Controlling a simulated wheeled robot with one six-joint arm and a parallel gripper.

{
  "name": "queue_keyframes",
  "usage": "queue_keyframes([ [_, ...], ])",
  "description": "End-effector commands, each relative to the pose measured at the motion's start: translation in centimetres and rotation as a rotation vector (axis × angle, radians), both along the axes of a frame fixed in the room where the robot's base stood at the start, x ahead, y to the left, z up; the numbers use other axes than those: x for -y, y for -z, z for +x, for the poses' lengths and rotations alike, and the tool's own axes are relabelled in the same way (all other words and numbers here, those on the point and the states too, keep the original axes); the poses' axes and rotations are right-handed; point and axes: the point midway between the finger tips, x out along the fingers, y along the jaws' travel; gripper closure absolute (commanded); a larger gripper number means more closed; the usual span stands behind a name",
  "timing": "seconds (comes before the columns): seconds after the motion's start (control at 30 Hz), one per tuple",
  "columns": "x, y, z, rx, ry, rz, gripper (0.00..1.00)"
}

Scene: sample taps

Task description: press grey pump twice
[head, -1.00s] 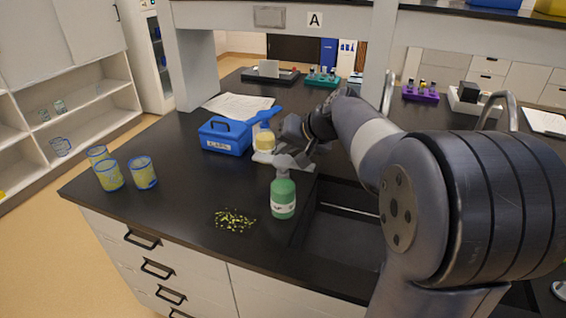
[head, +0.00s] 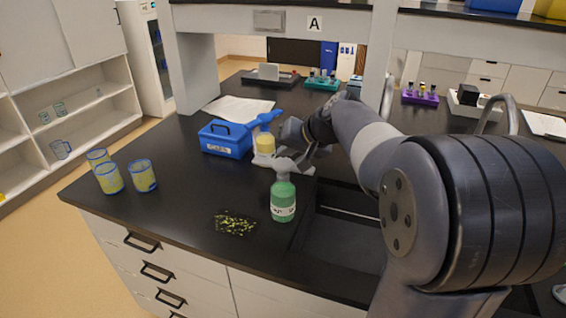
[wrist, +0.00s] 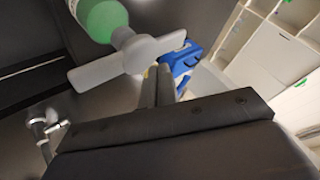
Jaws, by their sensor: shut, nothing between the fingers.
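The grey pump (head: 284,165) tops an upright green bottle (head: 283,199) with a white label, on the black bench beside the sink. In the wrist view the grey pump (wrist: 130,57) is large, with flat arms to both sides, and the green bottle (wrist: 100,16) is at the top edge. My gripper (wrist: 160,72) is shut and empty, its fingers ending close to the pump's right-hand arm. I cannot tell whether they touch it. In the head view my gripper is just behind the pump, and its fingertips are hard to make out.
Several yellow-and-blue cups (head: 142,175) stand left. Yellow-green bits (head: 234,223) lie in front. The sink (head: 345,235) opens right.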

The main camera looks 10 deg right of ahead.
Motion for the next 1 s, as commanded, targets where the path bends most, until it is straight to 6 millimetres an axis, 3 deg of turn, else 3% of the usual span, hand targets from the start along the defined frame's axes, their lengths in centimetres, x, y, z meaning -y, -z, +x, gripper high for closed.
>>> queue_keyframes([
  [1.0,0.0,0.82,0.0,0.0,0.0,0.0,1.0],
])
